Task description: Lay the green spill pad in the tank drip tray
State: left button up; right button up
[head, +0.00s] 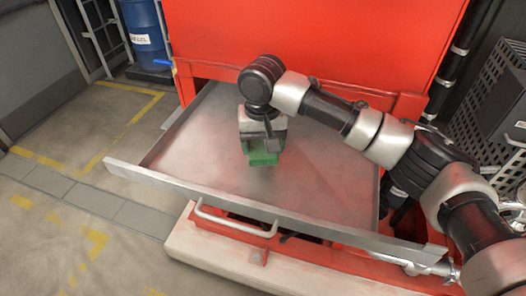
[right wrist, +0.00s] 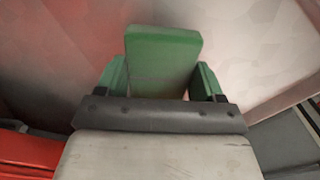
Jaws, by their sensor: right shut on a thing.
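The tank drip tray (head: 200,135) is a wide, shallow grey metal tray that sticks out below the red tank. My right gripper (head: 263,150) points down over the middle of the tray and is shut on the green spill pad (head: 263,158). In the right wrist view the pad (right wrist: 163,60) is a small green block between the two green-tipped fingers (right wrist: 160,82). I cannot tell whether the pad touches the tray floor. The gripper hides part of the pad in the head view. My left gripper is not in view.
The red tank (head: 310,45) rises behind the tray. A metal handle (head: 235,223) and a pale beam are below the tray's front wall. A blue drum (head: 145,35) stands at the back left, and a dark perforated panel (head: 490,95) at the right. The tray floor around the gripper is bare.

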aim_at(263, 146)
notch_tip(263, 146, down, 2)
jog(key=shift+f+p, duration=0.25)
jog(key=shift+p, duration=0.15)
jog(key=shift+f, duration=0.5)
jog(key=o, duration=0.9)
jog(key=shift+f, duration=0.1)
notch_tip(263, 146, up, 11)
jog(key=shift+r+b, duration=0.1)
jog(key=shift+b, duration=1.15)
jog(key=shift+r, duration=0.55)
